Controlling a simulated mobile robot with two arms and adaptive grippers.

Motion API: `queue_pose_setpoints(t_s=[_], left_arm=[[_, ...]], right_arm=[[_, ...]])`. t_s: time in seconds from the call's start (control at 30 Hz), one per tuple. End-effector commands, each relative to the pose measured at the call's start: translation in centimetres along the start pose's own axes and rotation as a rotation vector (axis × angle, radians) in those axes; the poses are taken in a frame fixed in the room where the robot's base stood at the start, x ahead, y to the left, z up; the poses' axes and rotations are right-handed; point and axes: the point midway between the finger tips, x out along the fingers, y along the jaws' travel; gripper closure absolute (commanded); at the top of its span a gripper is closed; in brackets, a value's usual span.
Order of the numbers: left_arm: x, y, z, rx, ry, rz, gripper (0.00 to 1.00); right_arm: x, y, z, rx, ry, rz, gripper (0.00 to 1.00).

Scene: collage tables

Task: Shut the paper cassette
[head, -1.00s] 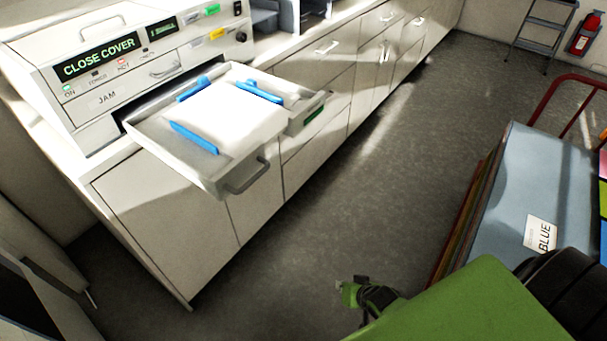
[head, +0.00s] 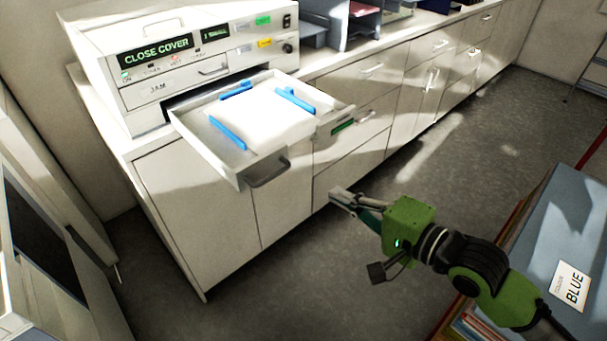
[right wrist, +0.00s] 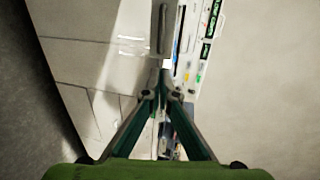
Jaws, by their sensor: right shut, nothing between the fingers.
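The paper cassette (head: 180,128) is a pale drawer pulled out from the front of the white printer (head: 118,68). It holds a stack of white paper (head: 262,112) between blue guides (head: 228,134). Its grey handle (head: 268,172) is on the near front face. My right gripper (head: 338,198) is shut and empty, in front of the cabinets, below and to the right of the handle and apart from it. In the right wrist view the shut fingertips (right wrist: 161,93) show in front of the cabinets, with the printer's panel beyond. My left gripper is not in view.
The printer display (head: 156,52) reads CLOSE COVER. White cabinets (head: 370,110) run along the wall to the right under the counter. A blue-grey surface with a BLUE label (head: 571,286) stands at the lower right. The floor between is clear.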

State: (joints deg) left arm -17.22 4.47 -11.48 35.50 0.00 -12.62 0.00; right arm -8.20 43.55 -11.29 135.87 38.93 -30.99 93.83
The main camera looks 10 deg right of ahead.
Motion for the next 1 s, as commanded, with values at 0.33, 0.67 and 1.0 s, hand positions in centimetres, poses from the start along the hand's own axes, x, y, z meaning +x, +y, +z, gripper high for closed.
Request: queue_pose_setpoints(t_s=[0.33,0.67,1.0], left_arm=[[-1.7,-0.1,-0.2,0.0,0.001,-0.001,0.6],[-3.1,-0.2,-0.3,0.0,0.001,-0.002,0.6],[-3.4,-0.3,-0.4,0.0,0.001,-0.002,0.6]], right_arm=[[5.8,-0.4,-0.1,-0.001,0.002,-0.003,1.0],[11.7,-0.2,-0.1,-0.005,0.002,0.001,1.0],[13.5,0.1,-0.1,-0.004,0.002,0.001,1.0]])
